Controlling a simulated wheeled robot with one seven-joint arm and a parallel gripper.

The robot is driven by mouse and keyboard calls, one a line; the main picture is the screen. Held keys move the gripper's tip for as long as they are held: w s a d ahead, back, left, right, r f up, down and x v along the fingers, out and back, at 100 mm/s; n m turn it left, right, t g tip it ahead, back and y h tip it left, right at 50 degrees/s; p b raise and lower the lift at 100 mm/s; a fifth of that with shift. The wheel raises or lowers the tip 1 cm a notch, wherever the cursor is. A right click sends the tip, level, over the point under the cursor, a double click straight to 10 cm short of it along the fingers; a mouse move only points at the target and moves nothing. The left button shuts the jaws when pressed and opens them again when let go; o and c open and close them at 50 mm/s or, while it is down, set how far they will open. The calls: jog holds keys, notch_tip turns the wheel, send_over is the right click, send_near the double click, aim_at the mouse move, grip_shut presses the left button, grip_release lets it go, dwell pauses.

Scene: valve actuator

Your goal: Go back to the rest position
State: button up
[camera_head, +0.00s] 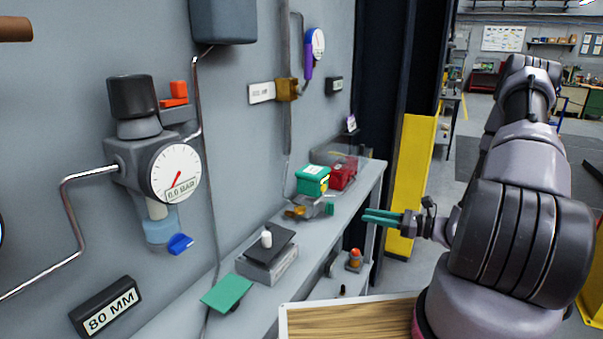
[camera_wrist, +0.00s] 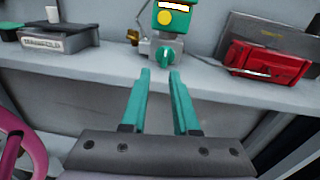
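My gripper (camera_head: 384,218) has two long teal fingers and points left toward the grey shelf in the head view. In the wrist view the fingers of my gripper (camera_wrist: 160,98) stand apart with nothing between them. Ahead of them a teal-topped device (camera_wrist: 166,48) with a yellow button and a teal knob stands on the shelf; it also shows in the head view (camera_head: 312,182). The fingertips appear short of the device, not touching it.
The grey shelf (camera_head: 220,314) runs along the wall. It carries a red box (camera_head: 343,174) and a scale-like block (camera_head: 268,262) with a white piece on top. A wooden board (camera_head: 350,318) lies at the front. A yellow post (camera_head: 411,175) stands behind my gripper. A gauge (camera_head: 176,173) hangs left.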

jog(key=s+a+r+n+g+h, duration=0.3)
jog(key=r+n+g, duration=0.25)
jog(key=r, duration=0.35)
jog(key=s+a+r+n+g+h, duration=0.2)
jog(key=s+r+n+g, duration=0.2)
jog(key=r+n, duration=0.4)
jog(key=s+d+r+n+t+h, duration=0.1)
jog(key=s+r+t+h, duration=0.3)
jog(key=r, duration=0.5)
jog(key=s+d+r+n+t+h, duration=0.1)
jog(key=s+r+n+t+h, duration=0.2)
jog(key=s+r, duration=0.3)
notch_tip(320, 180, up, 4)
jog(key=shift+r+n+t+h, duration=0.25)
jog(key=shift+n+t+h, duration=0.1)
jog(key=shift+n+h, duration=0.45)
